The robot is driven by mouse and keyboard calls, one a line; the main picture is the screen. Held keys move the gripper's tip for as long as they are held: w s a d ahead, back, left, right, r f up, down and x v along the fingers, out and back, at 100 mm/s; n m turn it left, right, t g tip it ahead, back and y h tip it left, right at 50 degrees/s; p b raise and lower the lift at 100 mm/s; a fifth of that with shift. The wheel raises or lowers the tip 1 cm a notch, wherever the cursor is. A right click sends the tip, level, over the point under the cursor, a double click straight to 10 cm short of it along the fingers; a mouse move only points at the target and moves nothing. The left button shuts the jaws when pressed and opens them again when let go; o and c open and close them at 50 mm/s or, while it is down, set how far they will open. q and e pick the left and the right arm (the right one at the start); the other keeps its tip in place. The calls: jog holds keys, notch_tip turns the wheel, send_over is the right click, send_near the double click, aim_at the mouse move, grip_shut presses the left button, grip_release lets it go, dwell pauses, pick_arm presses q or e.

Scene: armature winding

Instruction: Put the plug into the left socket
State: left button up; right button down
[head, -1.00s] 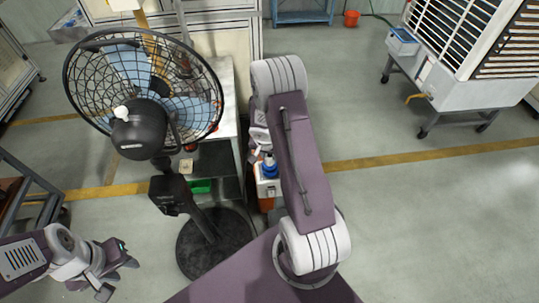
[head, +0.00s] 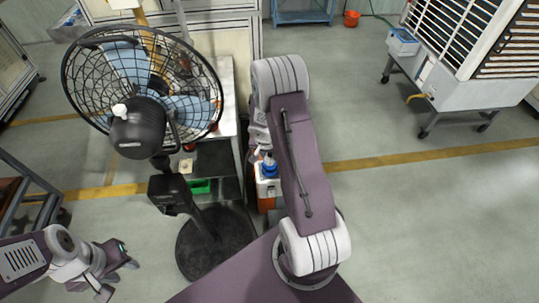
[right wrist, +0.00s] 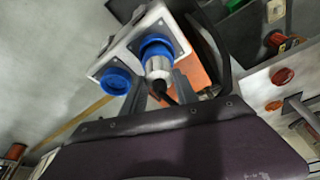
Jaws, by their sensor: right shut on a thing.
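A light grey socket box with two blue sockets shows in the right wrist view. Its left socket (right wrist: 115,80) there has nothing in it. The grey-white plug (right wrist: 158,68) with a dark cable is lined up with the other blue socket (right wrist: 156,48), at its mouth or in it; I cannot tell how deep. My right gripper (right wrist: 163,90) is shut on the plug. My left gripper (head: 118,278) is empty, fingers apart, at the lower left.
A black standing fan (head: 140,130) is left of the socket box, on a round base (head: 215,245). A bench (head: 228,110) with a green bin (head: 200,187) is behind it. A large air cooler (head: 460,60) is at the upper right. Floor on the right is clear.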

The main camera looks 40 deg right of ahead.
jog(key=shift+f+b, duration=0.6)
jog(key=shift+b, duration=0.1)
jog(key=c, duration=1.2)
grip_release()
jog(key=shift+c, duration=0.2)
jog(key=p+v, duration=0.6)
jog(key=v, duration=0.5)
